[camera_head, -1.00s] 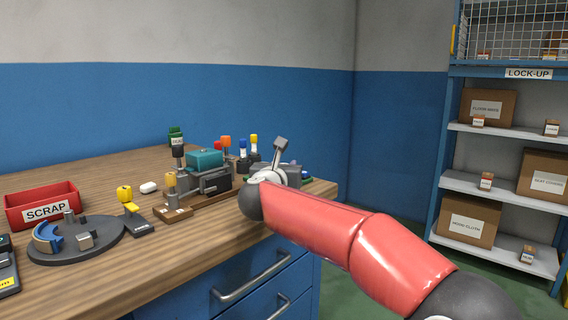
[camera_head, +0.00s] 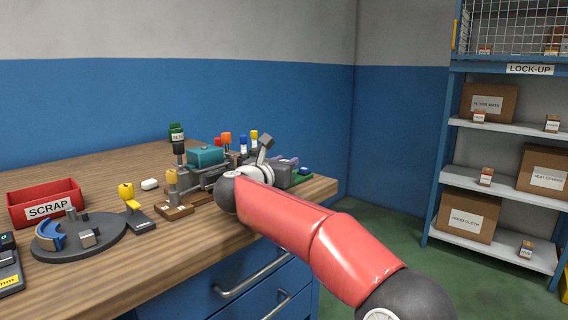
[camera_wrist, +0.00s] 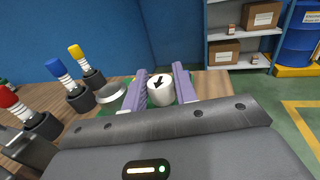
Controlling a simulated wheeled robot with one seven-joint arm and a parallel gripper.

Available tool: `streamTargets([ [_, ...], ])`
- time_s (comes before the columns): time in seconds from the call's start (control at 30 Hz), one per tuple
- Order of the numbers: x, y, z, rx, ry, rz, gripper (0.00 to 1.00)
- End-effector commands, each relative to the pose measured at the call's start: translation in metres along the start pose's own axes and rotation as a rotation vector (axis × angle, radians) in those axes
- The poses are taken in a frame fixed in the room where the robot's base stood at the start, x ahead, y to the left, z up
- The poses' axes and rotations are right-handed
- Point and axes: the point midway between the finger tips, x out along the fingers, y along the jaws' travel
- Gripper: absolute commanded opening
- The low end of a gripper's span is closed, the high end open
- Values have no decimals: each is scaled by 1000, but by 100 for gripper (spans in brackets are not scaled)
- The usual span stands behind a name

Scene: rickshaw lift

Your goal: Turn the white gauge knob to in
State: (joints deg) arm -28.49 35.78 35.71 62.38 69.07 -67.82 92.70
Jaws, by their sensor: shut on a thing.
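The white gauge knob (camera_wrist: 160,90) shows in the wrist view, with a black arrow on its top that points toward the lower left of that picture. My gripper (camera_wrist: 160,84) has its two purple-grey fingers on either side of the knob and is shut on it. In the head view my red arm reaches to the right end of the workbench, and my gripper is mostly hidden behind my wrist there. The knob cannot be seen in the head view. Any "in" mark near the knob is too small or hidden to read.
Screwdriver-like tools with red (camera_wrist: 8,97), blue (camera_wrist: 56,68) and yellow (camera_wrist: 76,51) tops stand left of the knob. A teal-topped vise (camera_head: 206,156), a red SCRAP bin (camera_head: 44,203) and a dark round plate (camera_head: 80,238) are on the workbench (camera_head: 130,285). Shelves stand at the right.

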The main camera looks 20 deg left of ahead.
Motion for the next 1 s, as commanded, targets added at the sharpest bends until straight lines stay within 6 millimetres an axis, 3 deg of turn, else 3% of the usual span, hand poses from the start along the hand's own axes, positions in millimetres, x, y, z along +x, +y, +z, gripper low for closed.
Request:
streamTargets([
  [0.03,1,0,2,0,-4,1,29],
  [0.2,0,0,2,0,-3,1,49],
  [0.53,-5,0,1,1,-3,2,49],
  [1.0,-73,0,0,0,-3,2,49],
])
